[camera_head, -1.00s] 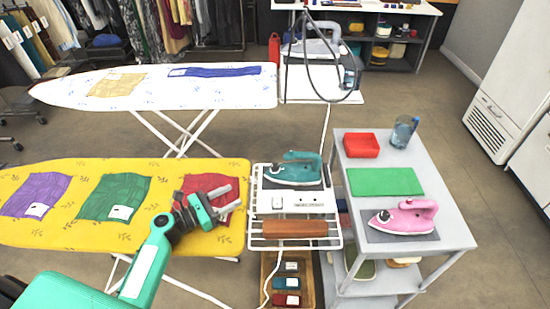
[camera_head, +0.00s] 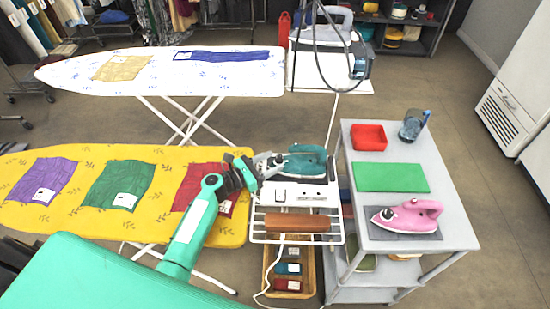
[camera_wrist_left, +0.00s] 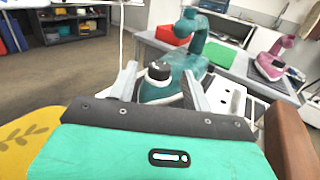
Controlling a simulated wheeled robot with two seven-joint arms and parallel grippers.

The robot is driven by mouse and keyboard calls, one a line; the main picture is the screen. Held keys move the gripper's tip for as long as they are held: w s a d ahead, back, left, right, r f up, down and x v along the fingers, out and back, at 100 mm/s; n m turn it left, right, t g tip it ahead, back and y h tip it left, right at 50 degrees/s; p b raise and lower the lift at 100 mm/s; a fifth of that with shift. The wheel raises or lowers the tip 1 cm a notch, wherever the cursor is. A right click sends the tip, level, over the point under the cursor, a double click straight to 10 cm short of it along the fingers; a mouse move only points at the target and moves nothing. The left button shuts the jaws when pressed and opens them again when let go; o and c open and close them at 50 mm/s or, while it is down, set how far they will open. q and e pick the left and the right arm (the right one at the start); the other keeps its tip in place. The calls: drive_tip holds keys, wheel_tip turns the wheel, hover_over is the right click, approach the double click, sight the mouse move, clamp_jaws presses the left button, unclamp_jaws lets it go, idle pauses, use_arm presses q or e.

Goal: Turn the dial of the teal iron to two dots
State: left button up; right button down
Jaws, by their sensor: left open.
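The teal iron (camera_head: 303,162) stands on the white wire rack at the end of the yellow ironing board. In the left wrist view the teal iron (camera_wrist_left: 190,62) is just ahead, with a dark round dial (camera_wrist_left: 159,70) on a pale collar facing me. My left gripper (camera_head: 266,166) is open beside the iron's left end. In the left wrist view its two fingers (camera_wrist_left: 160,88) stand on either side of the dial, apart from each other. I cannot tell whether they touch it. The dial's dots are too small to read. My right gripper is not in view.
The white rack (camera_head: 257,237) also carries a socket panel (camera_head: 300,195) and a brown block (camera_head: 297,223). A grey cart (camera_head: 448,225) to the right holds a pink iron (camera_head: 408,217), green mat (camera_head: 391,177) and red tray (camera_head: 369,137). A yellow board (camera_head: 150,160) lies left.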

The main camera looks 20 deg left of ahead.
use_arm(q)
drive_tip(key=shift+x, duration=1.05)
